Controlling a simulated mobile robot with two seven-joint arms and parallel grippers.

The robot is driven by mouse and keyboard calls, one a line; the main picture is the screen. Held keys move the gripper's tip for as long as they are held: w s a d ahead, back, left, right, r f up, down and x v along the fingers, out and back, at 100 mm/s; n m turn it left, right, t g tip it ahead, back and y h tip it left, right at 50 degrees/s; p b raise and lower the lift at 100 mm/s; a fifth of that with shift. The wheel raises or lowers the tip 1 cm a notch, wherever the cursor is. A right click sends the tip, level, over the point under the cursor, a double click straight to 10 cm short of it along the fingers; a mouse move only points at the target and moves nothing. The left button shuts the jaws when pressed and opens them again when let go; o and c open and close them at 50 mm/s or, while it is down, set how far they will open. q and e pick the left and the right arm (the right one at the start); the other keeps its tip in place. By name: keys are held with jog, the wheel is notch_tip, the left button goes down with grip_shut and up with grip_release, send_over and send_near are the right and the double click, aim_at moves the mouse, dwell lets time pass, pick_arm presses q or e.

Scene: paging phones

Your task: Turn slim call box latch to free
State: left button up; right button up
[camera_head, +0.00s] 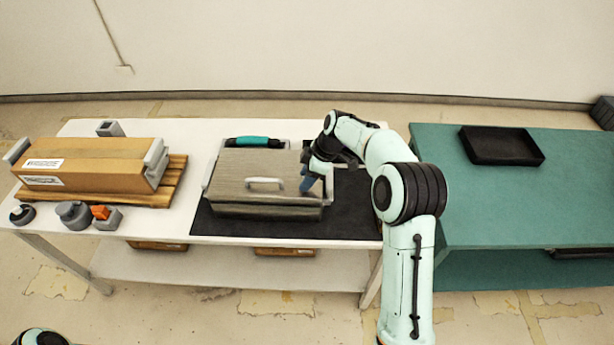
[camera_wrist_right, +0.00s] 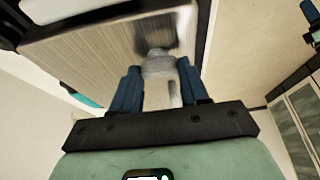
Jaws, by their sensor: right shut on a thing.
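The slim call box (camera_head: 245,175) is a flat box with a brownish-grey lid and a pale handle (camera_head: 265,182), lying on a dark mat (camera_head: 350,205). My right gripper (camera_head: 311,182) is at the right part of the box, with its blue fingertips pointing down at it. In the right wrist view, a grey latch-like piece (camera_wrist_right: 158,66) on the box (camera_wrist_right: 95,50) sits between the two blue fingers, which are shut on it. The latch is hidden by the gripper in the head view, and its exact angle is hard to tell. My left gripper is not seen.
The white table (camera_head: 195,150) also holds a cardboard box (camera_head: 95,160) on a wooden pallet (camera_head: 170,185) and small grey parts (camera_head: 73,213) with an orange block (camera_head: 101,212). A teal-handled item (camera_head: 253,141) lies behind the call box. A teal table (camera_head: 480,210) at right holds a black tray (camera_head: 500,147).

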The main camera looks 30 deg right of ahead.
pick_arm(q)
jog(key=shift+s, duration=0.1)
